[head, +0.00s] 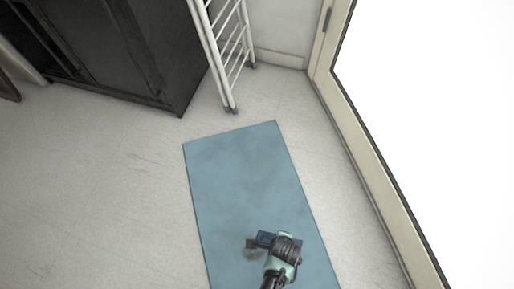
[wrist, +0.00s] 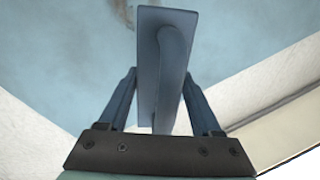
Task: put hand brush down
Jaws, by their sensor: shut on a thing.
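The hand brush (wrist: 150,55) is a blue-grey piece with a flat face and a curved handle, seen between the fingers in the wrist view. My gripper (wrist: 160,76) is shut on it, with one dark blue finger on each side. In the head view my gripper (head: 268,240) is over the lower part of a blue mat (head: 235,175). A dark blue part of the brush (head: 264,237) shows at the gripper's left, with a small brownish patch beside it that may be bristles. I cannot tell whether the brush touches the mat.
The mat lies on a pale floor (head: 100,185), clear to the left. A white rack (head: 228,60) stands beyond the mat, beside a dark cabinet (head: 125,50). A framed door or window (head: 365,150) runs along the right.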

